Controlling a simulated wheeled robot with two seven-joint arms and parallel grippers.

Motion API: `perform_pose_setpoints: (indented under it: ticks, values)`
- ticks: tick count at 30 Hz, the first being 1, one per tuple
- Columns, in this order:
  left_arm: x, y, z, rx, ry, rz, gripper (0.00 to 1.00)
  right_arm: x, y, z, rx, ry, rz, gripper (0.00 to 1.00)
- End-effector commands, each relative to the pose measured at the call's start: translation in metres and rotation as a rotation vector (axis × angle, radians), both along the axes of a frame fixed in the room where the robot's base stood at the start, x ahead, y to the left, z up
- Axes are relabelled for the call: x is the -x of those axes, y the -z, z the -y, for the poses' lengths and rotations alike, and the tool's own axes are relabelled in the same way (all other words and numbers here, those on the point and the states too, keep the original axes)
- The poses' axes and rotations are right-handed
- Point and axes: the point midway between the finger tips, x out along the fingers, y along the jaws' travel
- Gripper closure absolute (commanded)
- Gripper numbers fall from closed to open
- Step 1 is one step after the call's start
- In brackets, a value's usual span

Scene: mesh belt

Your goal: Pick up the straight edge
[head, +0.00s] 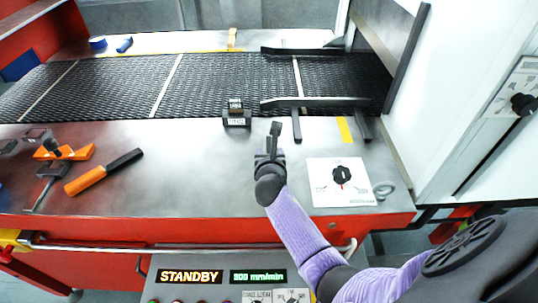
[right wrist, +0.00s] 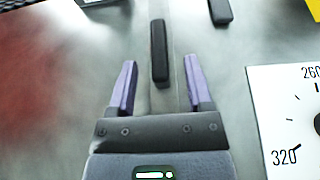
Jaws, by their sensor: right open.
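A slim black bar (right wrist: 159,52), which looks like the grip of the straight edge, lies on the steel deck in the right wrist view. A pale strip runs along it and is hard to tell from the deck. In the head view the dark bar (head: 275,129) shows just beyond my right gripper (head: 270,153). My right gripper is open, its two purple fingers (right wrist: 159,66) on either side of the bar's near end with gaps on both sides. I cannot tell how high the fingers are above the deck. My left gripper is not in view.
A black guide bar (head: 320,102) on legs stands just beyond, by the mesh belt (head: 120,85). A small dark block (head: 236,115) is to its left. A white dial plate (head: 342,182) is right of my gripper. An orange-handled tool (head: 90,180) lies left; deck between is clear.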

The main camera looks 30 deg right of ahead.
Motion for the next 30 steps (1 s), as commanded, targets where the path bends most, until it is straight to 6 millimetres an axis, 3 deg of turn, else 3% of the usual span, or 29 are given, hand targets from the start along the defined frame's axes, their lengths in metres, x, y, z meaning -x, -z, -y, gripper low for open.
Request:
perform_pose_setpoints:
  ticks: [1,10,30]
  values:
    - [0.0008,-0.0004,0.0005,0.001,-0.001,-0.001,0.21,0.0001,-0.0005,-0.0001,0.0,0.0,0.0,0.37]
    - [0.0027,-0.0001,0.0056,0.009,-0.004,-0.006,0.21,0.0003,-0.0005,-0.0001,0.0,0.0,0.0,1.0]
    - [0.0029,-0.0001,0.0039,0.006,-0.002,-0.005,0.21,0.0004,-0.0003,-0.0003,0.001,0.0,0.0,1.0]
